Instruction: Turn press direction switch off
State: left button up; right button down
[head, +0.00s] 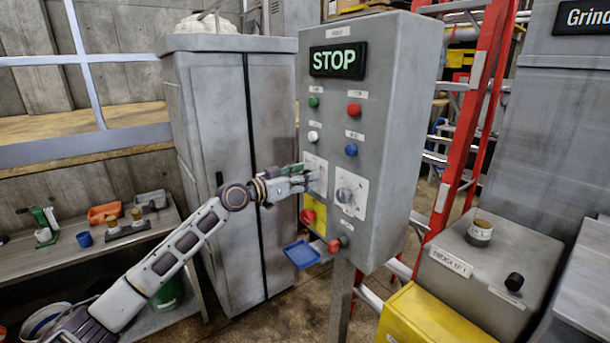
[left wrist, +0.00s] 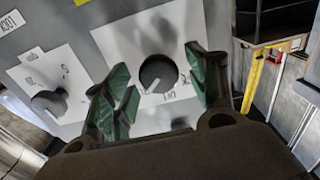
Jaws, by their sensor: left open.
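A grey control panel (head: 375,120) stands upright with a lit green STOP display. Low on its face are two rotary switches on white plates. The right switch (head: 344,194) is clear in the head view; the left switch is mostly hidden behind my left gripper (head: 305,180). In the left wrist view, my open left gripper (left wrist: 157,92) has its green-padded fingers on either side of a dark round knob (left wrist: 158,72). A second knob (left wrist: 48,104) lies outside the fingers, to the left. I cannot read which switch is the press direction one. Contact with the knob cannot be told.
Several coloured buttons sit above the switches. A red button on a yellow plate (head: 320,222) and another red button (head: 334,246) are just below. A grey cabinet (head: 240,130) stands left, a red ladder (head: 470,130) behind right.

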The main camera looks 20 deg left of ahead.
pick_arm(q)
jog(key=shift+w, duration=0.1)
pick_arm(e)
jog(key=shift+d, duration=0.35)
pick_arm(q)
jog(key=shift+d, duration=0.1)
jog(key=c, duration=1)
pick_arm(e)
jog(key=shift+a, duration=0.4)
jog(key=shift+a, duration=0.1)
